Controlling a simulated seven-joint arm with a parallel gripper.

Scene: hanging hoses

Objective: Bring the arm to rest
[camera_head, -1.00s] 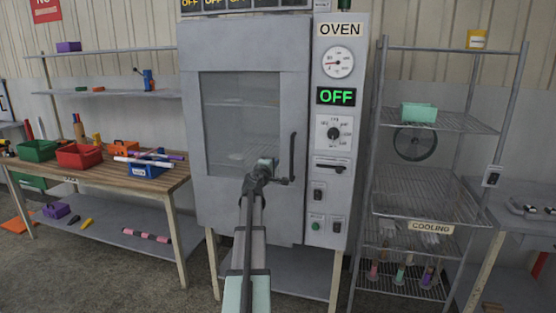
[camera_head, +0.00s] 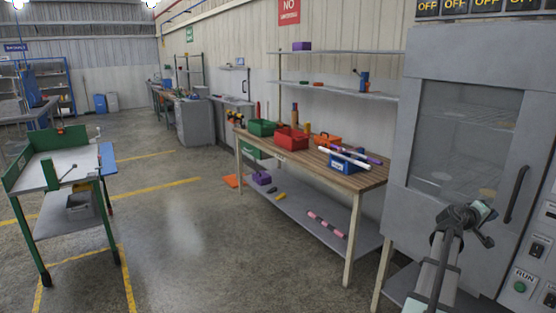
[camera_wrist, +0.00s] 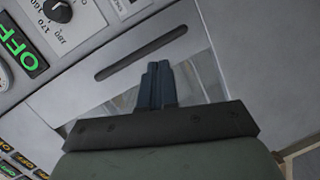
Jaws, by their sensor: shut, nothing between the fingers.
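My gripper (camera_head: 486,238) is at the lower right of the head view, in front of the grey oven (camera_head: 452,160). In the wrist view its dark fingers (camera_wrist: 158,84) are together and hold nothing. Beyond them are the oven's slot-like door handle (camera_wrist: 140,52), part of the door glass and the control panel with a green OFF display (camera_wrist: 14,44). The oven door looks closed in the head view, with its dark handle (camera_head: 516,194) near my gripper. I cannot tell whether the gripper touches the oven.
Left of the oven stands a wooden workbench (camera_head: 355,180) with bins, including a red one (camera_head: 291,139), and coloured hoses (camera_head: 349,156). A green-framed cart (camera_head: 65,165) stands at the left. The floor (camera_head: 200,240) between them is open.

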